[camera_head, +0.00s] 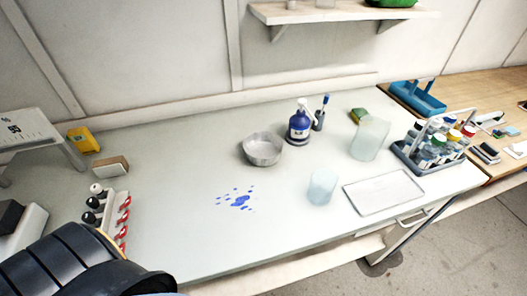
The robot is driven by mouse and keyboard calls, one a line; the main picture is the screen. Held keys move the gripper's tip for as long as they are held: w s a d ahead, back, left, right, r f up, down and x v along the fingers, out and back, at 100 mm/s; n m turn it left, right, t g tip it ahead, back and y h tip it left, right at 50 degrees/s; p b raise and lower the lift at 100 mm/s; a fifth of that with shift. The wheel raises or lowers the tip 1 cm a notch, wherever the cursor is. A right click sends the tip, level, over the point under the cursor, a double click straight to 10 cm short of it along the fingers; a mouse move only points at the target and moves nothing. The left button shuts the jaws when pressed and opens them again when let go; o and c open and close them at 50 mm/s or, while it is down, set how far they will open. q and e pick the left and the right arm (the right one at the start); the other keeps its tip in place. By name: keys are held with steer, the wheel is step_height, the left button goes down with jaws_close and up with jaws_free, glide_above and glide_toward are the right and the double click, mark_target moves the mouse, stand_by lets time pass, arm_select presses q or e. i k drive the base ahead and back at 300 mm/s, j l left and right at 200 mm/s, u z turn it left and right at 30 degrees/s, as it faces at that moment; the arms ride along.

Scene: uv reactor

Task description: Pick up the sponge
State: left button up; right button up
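A small green and yellow block that looks like the sponge (358,116) lies on the white table (170,220) near its back edge, right of centre. It is just behind a tall frosted beaker (370,138), which stands close to it and may cover part of it. Neither of my grippers shows in this view.
Left of the sponge are a blue spray bottle (299,125) and a metal bowl (263,149). A smaller beaker (321,187), a white tray (384,192) and a bottle rack (432,148) stand on the right. Blue spots (239,201) mark the otherwise clear middle.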

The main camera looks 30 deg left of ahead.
mark_target(357, 114)
steer(key=u, duration=0.8)
steer(key=l+u, duration=0.45)
steer(key=l, duration=0.15)
steer(key=l+u, duration=0.5)
steer(key=l, duration=0.15)
steer(key=k+l+u, duration=0.15)
steer(key=l+u, duration=0.3)
steer(key=l, duration=0.15)
